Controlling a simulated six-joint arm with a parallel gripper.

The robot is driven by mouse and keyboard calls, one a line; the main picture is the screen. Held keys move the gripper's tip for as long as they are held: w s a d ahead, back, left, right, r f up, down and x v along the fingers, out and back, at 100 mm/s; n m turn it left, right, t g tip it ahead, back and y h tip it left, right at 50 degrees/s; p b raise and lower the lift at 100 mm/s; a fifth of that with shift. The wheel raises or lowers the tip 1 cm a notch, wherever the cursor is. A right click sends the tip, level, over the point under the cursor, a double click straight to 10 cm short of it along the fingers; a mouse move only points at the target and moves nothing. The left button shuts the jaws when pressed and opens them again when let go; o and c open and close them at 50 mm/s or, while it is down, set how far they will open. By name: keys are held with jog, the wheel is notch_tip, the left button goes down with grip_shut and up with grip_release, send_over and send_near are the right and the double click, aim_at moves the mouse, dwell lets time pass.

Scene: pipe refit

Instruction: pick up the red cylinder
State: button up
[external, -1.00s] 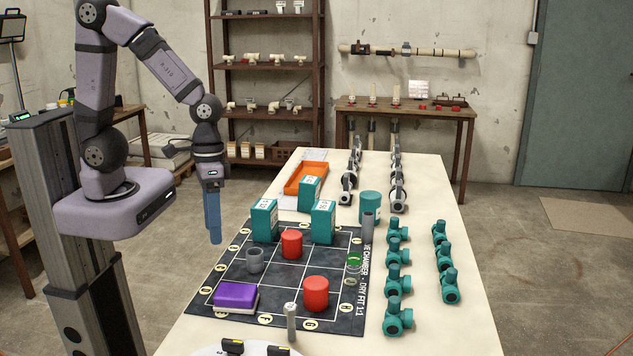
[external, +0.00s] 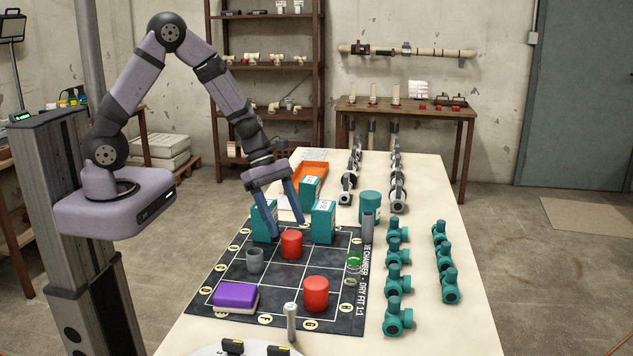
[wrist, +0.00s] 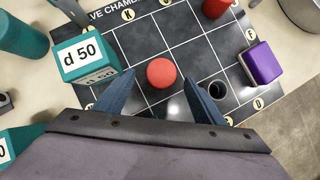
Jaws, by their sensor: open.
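Two red cylinders stand upright on the dark gridded mat (external: 222,294). One red cylinder (external: 291,245) is near the mat's back, between the teal boxes and the grey cup; it also shows in the wrist view (wrist: 161,73). The other red cylinder (external: 315,293) is nearer the front, and its side shows at the top of the wrist view (wrist: 216,8). My gripper (external: 289,230) is open, its blue fingers pointing down above the back of the mat. In the wrist view the back cylinder lies just beyond and between the spread fingertips (wrist: 160,88). Nothing is between the fingers.
Teal boxes (external: 323,222) stand close behind the back cylinder; one is labelled "d 50" (wrist: 88,58). A grey cup (external: 255,261) is left of it, and a purple block (external: 235,297) lies at front left. Teal valves (external: 397,318) line the right. Mat squares around the front cylinder are mostly clear.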

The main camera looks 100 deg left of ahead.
aim_at(290, 233)
jog(key=shift+x, duration=2.8)
jog(key=shift+s, duration=0.1)
jog(key=shift+c, duration=0.3)
grip_shut()
